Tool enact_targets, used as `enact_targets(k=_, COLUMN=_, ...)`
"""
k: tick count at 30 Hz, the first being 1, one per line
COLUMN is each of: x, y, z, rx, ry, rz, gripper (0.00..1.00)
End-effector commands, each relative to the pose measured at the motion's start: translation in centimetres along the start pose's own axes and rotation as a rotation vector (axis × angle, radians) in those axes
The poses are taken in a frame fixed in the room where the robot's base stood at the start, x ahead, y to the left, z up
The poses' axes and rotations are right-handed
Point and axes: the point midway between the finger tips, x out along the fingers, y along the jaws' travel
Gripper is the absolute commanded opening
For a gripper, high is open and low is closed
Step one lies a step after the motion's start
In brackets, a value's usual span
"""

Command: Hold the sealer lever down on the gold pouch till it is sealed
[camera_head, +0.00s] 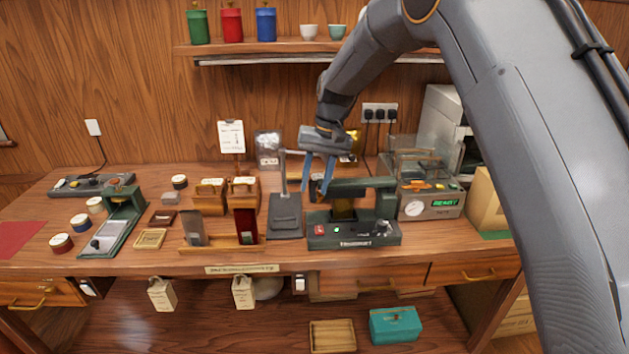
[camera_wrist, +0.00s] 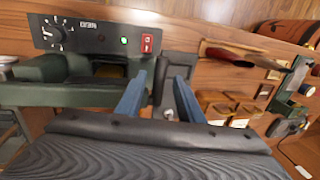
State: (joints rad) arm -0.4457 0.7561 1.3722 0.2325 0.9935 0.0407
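The dark green sealer (camera_head: 355,232) stands on the bench right of centre, with a red switch and a lit green lamp on its front. Its lever (camera_head: 362,184) lies roughly level above the base. The gold pouch (camera_head: 343,210) shows as a dull gold patch under the lever, mostly shaded. My gripper (camera_head: 317,188) points down at the lever's left end, its two blue fingers apart. In the wrist view my gripper (camera_wrist: 160,92) is also spread, beside the green lever (camera_wrist: 95,70). A dark upright piece shows between the fingers; I cannot tell whether they touch anything.
A dark stand (camera_head: 285,222) with an upright post is close left of the sealer. A machine with a gauge and READY display (camera_head: 430,205) stands close right. Wooden holders (camera_head: 208,195) and a green press (camera_head: 115,222) are further left. A shelf (camera_head: 300,48) hangs above.

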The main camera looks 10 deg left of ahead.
Motion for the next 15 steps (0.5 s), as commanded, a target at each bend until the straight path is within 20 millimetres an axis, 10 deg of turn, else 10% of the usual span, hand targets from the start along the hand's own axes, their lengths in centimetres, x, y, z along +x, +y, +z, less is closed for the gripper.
enact_targets(k=11, x=0.77, y=0.03, z=0.00, rx=0.000, ry=0.001, rz=0.000, gripper=0.34)
enact_targets(k=15, x=0.75, y=0.04, z=0.00, rx=0.000, ry=0.001, rz=0.000, gripper=0.12)
